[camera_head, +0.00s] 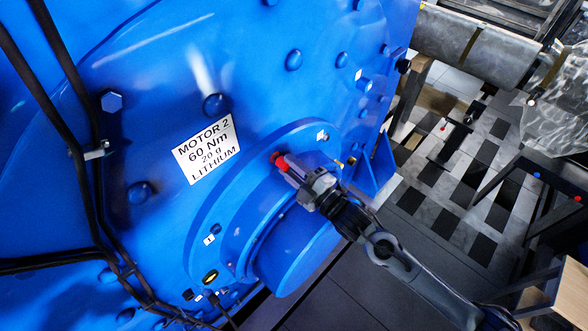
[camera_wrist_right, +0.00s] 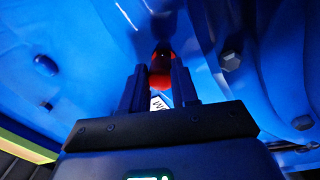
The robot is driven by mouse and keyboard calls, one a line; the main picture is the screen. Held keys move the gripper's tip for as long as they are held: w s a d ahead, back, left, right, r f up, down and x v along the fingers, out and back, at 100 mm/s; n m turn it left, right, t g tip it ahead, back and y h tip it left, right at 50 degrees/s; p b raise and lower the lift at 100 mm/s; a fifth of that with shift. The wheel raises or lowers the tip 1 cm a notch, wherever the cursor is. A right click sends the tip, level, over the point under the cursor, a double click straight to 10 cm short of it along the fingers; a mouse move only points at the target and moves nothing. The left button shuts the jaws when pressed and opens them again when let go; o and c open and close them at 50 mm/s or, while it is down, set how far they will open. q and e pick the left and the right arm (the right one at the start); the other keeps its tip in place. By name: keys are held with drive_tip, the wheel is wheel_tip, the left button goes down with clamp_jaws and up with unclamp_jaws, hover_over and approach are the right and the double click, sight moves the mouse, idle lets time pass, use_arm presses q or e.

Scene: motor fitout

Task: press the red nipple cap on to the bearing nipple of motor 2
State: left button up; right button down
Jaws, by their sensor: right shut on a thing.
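The red nipple cap (camera_head: 281,161) is between the fingertips of my right gripper (camera_head: 291,171) in the head view. In the right wrist view the red cap (camera_wrist_right: 161,70) sits between the two dark fingers (camera_wrist_right: 160,88), which are shut on it. My left gripper is not in view.
Blue bolt heads (camera_head: 214,104) stand out from the motor face (camera_head: 150,85). Black cables (camera_head: 92,150) run down its left side, held by a metal clip. A round blue shaft cover (camera_head: 298,262) bulges below my right gripper. Open floor (camera_head: 440,195) and a dark-framed table lie to the right.

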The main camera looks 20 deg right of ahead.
drive_tip(key=shift+w+a, duration=0.15)
drive_tip(key=shift+w, duration=0.25)
drive_tip(key=c, duration=0.8)
unclamp_jaws()
drive_tip(key=b+v, duration=0.2)
drive_tip(key=v, duration=0.6)
drive_tip(key=shift+s+f, duration=0.2)
drive_tip(key=shift+s, duration=0.2)
drive_tip(key=shift+v, duration=0.9)
drive_tip(key=shift+r, duration=0.15)
